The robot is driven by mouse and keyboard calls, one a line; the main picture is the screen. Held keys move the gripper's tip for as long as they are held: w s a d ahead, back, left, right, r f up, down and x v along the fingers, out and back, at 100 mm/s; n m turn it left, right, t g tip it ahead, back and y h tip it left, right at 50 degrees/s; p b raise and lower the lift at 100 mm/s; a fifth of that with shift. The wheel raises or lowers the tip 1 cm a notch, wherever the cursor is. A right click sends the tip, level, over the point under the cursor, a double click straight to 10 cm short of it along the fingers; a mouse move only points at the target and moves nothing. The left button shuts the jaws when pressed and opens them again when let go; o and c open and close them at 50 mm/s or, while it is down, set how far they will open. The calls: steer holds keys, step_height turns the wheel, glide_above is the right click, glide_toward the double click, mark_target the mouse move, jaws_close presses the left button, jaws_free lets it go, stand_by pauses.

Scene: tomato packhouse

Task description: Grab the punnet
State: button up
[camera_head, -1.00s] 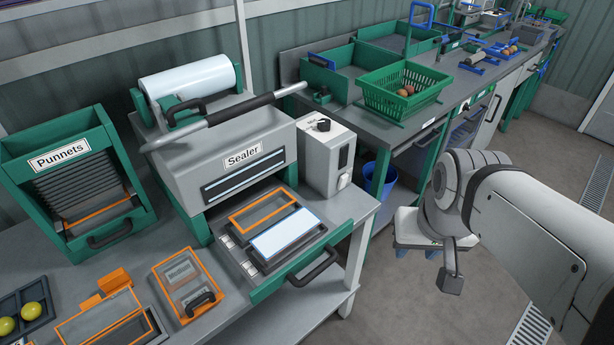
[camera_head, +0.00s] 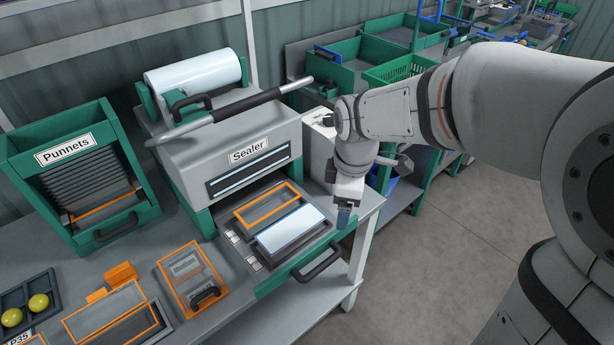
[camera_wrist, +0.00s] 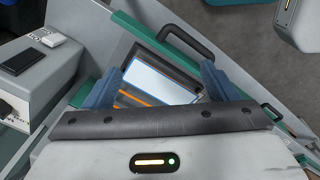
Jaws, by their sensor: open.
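A white-topped rectangular punnet (camera_head: 290,229) sits in the front slot of the sealer's pulled-out drawer (camera_head: 238,250); its sides are hidden. An orange-rimmed slot (camera_head: 268,207) lies behind it. The sealer (camera_head: 240,155) stands behind the drawer. A stack of dark punnets (camera_head: 88,184) fills the green dispenser marked Punnets (camera_head: 25,165). My gripper (camera_head: 344,218) hangs just right of the drawer in the head view, above and apart from it. In the wrist view, the blue fingers of my gripper (camera_wrist: 162,88) are open and empty, and the white top (camera_wrist: 160,80) shows between and beyond them.
The drawer's dark handle (camera_head: 318,263) sticks out at the front. A film roll (camera_head: 195,74) and lever bar (camera_head: 230,115) are above the sealer. An orange-framed box (camera_head: 192,280) and a tray (camera_head: 55,298) with yellow tomatoes (camera_head: 38,302) are on the bench at left.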

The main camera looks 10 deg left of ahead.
mark_target(289, 230)
steer(key=a+f+n, duration=0.2)
steer(key=a+n, duration=0.1)
steer(key=a, duration=0.1)
steer(key=w+a+f+n, duration=0.1)
steer(key=a+f+n, duration=0.1)
steer(key=a+n, duration=0.1)
steer(key=w+a+f+n+g, duration=0.1)
steer(key=a+f+n, duration=0.1)
steer(key=a+n, duration=0.2)
steer(key=shift+a+f, duration=0.1)
steer(key=shift+a, duration=0.25)
steer(key=f, duration=0.2)
steer(key=f+p, duration=0.1)
steer(key=f, duration=0.4)
steer(key=shift+a+p, duration=0.35)
steer(key=shift+f, duration=0.4)
steer(key=c, duration=0.9)
steer(key=shift+o, duration=0.2)
